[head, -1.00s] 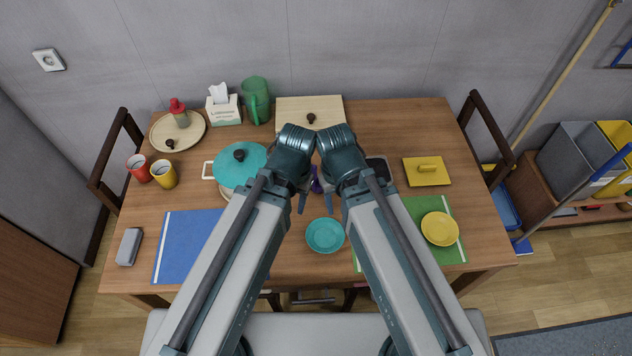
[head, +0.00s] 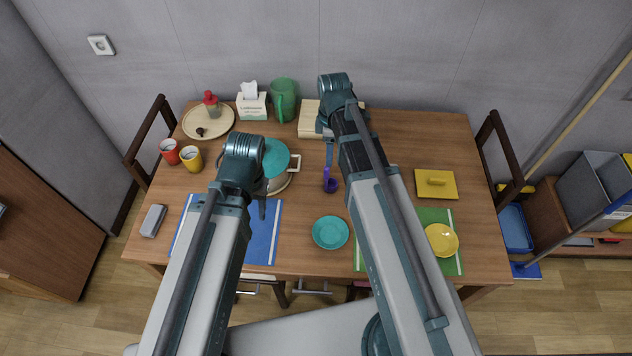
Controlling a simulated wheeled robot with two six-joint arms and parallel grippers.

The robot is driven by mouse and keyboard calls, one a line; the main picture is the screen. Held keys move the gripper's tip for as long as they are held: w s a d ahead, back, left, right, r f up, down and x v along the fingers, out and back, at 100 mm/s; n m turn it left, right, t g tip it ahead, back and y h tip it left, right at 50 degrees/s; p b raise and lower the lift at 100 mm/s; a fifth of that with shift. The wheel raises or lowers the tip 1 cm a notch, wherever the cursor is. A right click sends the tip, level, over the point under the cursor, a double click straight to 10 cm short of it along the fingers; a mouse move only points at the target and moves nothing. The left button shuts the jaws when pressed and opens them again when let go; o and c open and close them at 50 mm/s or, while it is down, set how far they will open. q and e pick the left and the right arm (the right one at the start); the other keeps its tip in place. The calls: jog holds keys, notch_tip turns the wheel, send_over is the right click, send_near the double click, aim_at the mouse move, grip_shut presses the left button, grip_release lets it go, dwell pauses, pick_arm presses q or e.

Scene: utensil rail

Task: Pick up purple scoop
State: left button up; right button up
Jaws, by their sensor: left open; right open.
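The purple scoop (head: 329,181) is near the middle of the table, between the teal-lidded pot and my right arm. My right gripper (head: 329,155) points down just behind the scoop's visible part, with its fingers open. My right arm may cover part of the scoop, and I cannot tell whether the fingers touch it. My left gripper (head: 262,208) is open and empty, over the upper right part of the blue placemat, in front of the pot.
A pot with a teal lid (head: 275,160) stands left of the scoop. A teal bowl (head: 330,232) is in front.

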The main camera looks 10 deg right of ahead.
aim_at(327, 178)
jog(key=shift+f+b, duration=0.3)
jog(key=shift+b, duration=0.05)
notch_tip(327, 178, down, 8)
jog(key=b, duration=0.8)
jog(key=shift+f, duration=0.1)
pick_arm(q)
notch_tip(327, 178, down, 9)
jog(key=shift+r, duration=0.15)
notch_tip(327, 178, down, 5)
jog(key=b, duration=0.5)
pick_arm(e)
jog(key=f, duration=0.5)
jog(key=shift+s+a+f, duration=0.1)
jog(key=shift+s+a, duration=0.1)
jog(key=shift+a, duration=0.2)
grip_shut()
